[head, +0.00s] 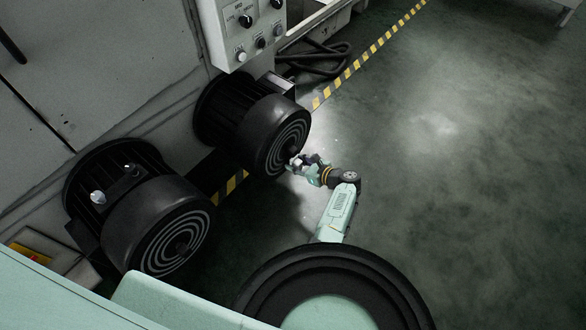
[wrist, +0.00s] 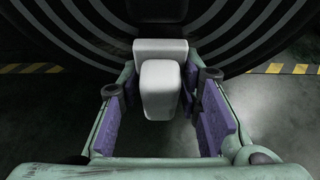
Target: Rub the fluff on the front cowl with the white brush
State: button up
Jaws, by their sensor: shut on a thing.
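My gripper (head: 312,168) is at the ringed face of the farther motor's cowl (head: 268,138). In the wrist view my gripper (wrist: 160,90) has the white brush (wrist: 160,92) between its purple-padded fingers and is shut on it. The brush (head: 296,161) shows only as a small pale spot in the head view. Its far end points at the cowl's dark rings (wrist: 75,30); I cannot tell whether it touches. A dark block (wrist: 160,10) shows just beyond the brush, at the rings' middle. I cannot make out any fluff for certain.
A second, similar motor (head: 150,225) stands nearer, at the left. A grey control box (head: 245,25) with knobs hangs above the farther motor. Yellow-black tape (head: 355,65) marks the floor. The floor (head: 460,170) to the right is clear.

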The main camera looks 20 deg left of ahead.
jog(key=shift+w+d+r, duration=0.25)
jog(key=shift+w+r, duration=0.05)
jog(key=shift+w, duration=0.15)
jog(key=shift+s+a+f+p, duration=0.15)
jog(key=shift+s+a+p, duration=0.05)
jog(key=shift+s+p, duration=0.35)
jog(key=shift+s+a+p, duration=0.4)
jog(key=shift+s+p, duration=0.5)
jog(key=shift+s, duration=0.15)
jog(key=shift+s+a+p, duration=0.45)
jog(key=shift+s+p, duration=0.4)
jog(key=shift+s, duration=0.25)
jog(key=shift+s+a+p, duration=0.4)
jog(key=shift+s+p, duration=0.5)
jog(key=shift+s, duration=0.15)
jog(key=s+d+p, duration=0.1)
jog(key=s+d, duration=0.1)
jog(key=d, duration=0.3)
jog(key=shift+d, duration=0.35)
